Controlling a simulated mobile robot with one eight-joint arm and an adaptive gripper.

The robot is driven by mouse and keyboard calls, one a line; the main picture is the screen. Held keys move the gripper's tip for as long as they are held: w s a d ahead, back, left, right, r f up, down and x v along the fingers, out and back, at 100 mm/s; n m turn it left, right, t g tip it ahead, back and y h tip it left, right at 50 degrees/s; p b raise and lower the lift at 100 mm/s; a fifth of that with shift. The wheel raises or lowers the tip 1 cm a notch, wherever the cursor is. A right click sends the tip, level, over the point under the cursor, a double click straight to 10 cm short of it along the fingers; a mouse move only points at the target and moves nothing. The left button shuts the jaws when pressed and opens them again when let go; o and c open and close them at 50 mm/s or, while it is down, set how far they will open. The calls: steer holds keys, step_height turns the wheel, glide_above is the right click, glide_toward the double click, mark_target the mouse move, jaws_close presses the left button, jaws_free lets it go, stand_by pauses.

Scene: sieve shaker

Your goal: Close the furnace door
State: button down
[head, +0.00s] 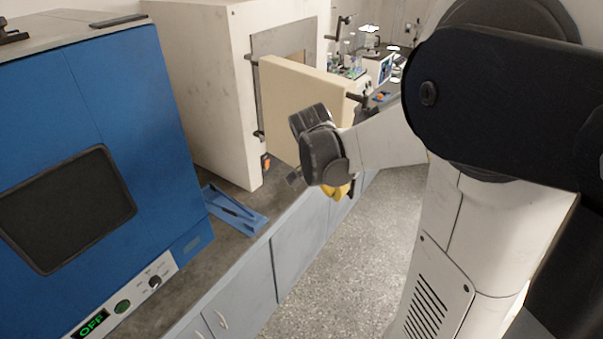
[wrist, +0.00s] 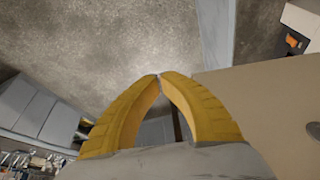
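The furnace (head: 205,90) is a large white box on the counter. Its thick beige door (head: 285,88) is swung open and stands out from the front opening over the counter's edge. My gripper (head: 340,191) is in front of the door's outer part, low down, and my wrist hides part of the door. In the wrist view the two yellow fingers (wrist: 160,76) meet at their tips with nothing seen between the tips. The door (wrist: 262,110) fills the right side there. I cannot tell whether the fingers touch it.
A blue oven (head: 85,130) with an "OFF" display stands at the left. A blue tray (head: 236,212) lies on the counter (head: 205,258). Glassware and instruments stand farther back. The floor (head: 330,262) beside the cabinets is clear.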

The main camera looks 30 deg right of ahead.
steer(key=w+d+f+b, duration=0.1)
steer(key=d+f+b, duration=0.1)
steer(key=d+f, duration=0.5)
steer(key=shift+w+f, duration=0.35)
steer(key=shift+f, duration=0.3)
steer(key=shift+d, duration=0.15)
